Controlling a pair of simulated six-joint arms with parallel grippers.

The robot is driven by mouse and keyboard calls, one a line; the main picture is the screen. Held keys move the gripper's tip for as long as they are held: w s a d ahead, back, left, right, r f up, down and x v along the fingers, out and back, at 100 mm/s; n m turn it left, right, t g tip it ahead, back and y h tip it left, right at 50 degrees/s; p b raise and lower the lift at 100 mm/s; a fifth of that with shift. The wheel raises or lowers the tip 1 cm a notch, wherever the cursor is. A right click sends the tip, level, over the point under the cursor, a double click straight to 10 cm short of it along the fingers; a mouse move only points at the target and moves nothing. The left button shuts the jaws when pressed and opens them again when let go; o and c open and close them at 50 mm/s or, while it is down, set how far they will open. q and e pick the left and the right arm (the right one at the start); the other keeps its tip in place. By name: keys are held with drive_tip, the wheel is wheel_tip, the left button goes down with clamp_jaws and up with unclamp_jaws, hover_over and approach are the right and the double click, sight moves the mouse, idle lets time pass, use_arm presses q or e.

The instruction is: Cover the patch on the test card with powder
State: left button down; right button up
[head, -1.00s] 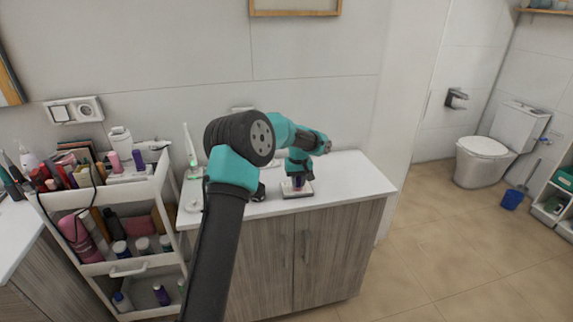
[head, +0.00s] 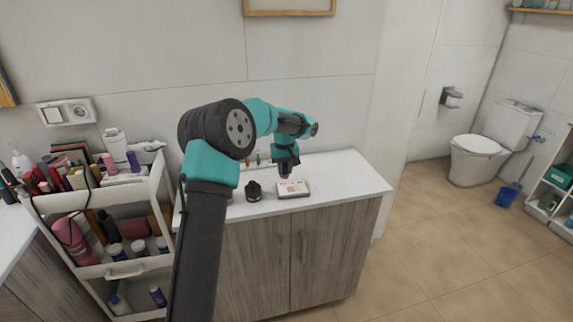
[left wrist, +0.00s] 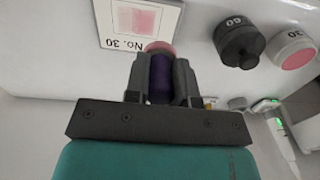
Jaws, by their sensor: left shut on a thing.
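My left gripper (head: 286,172) is shut on a purple-handled tool with a pink end, probably a brush (left wrist: 158,75). It is held above the counter, just behind and over the white test card (head: 303,191). In the left wrist view the card (left wrist: 108,34) reads "No. 30" and bears a pink patch (left wrist: 136,18) of uneven tone. A pot of pink powder marked "30" (left wrist: 291,48) stands beside a black jar marked "60" (left wrist: 240,42). My right gripper is not in view.
The black jar also stands left of the card in the head view (head: 254,193). A white cart (head: 120,268) full of bottles stands left of the counter. The counter (head: 345,180) is clear right of the card. Small items line its back.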

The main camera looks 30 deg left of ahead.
use_arm(q)
drive_tip(key=shift+r, duration=0.95)
drive_tip(key=shift+w+d, duration=0.8)
drive_tip(key=shift+d, duration=0.15)
drive_tip(key=shift+f, duration=0.2)
